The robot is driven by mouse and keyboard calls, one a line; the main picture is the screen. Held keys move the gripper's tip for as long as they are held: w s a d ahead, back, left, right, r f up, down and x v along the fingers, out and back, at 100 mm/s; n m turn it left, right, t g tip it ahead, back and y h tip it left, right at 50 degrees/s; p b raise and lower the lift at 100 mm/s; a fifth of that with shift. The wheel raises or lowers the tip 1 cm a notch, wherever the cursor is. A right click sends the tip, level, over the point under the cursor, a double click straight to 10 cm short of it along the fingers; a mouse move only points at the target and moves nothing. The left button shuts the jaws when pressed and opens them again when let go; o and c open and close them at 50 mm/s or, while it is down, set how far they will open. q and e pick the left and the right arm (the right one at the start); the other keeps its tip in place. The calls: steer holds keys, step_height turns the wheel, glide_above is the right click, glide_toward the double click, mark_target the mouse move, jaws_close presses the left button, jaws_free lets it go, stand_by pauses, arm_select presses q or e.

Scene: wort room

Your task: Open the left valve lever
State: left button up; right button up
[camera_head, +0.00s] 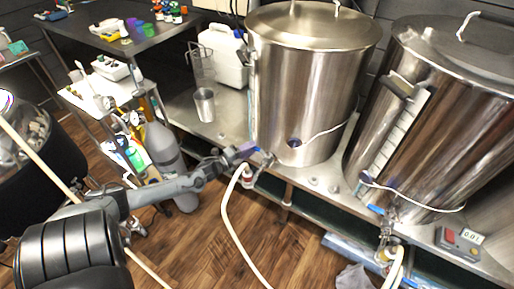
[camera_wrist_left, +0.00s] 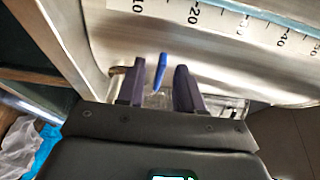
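The left valve lever (camera_head: 259,150) is a small blue handle at the foot of the left steel kettle (camera_head: 305,90). In the left wrist view the blue lever (camera_wrist_left: 160,70) stands between the two dark finger tips, with a visible gap on both sides. My left gripper (camera_head: 243,151) reaches in from the left, at the lever, and is open in the wrist view (camera_wrist_left: 159,82). The valve body (camera_head: 247,177) with a pale hose hangs below, partly hidden by the gripper in the head view. My right gripper is not in view.
A second kettle (camera_head: 440,115) with its own blue-levered valve (camera_head: 376,209) stands at right. A steel cup (camera_head: 205,104) and white jug (camera_head: 222,55) are on the bench left of the left kettle. A grey gas cylinder (camera_head: 163,150) stands near my left arm. Hoses hang over the wooden floor.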

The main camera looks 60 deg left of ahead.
arm_select(q)
steer(key=w+b, duration=0.1)
steer(key=w, duration=0.3)
steer(key=shift+a, duration=0.15)
jaws_close()
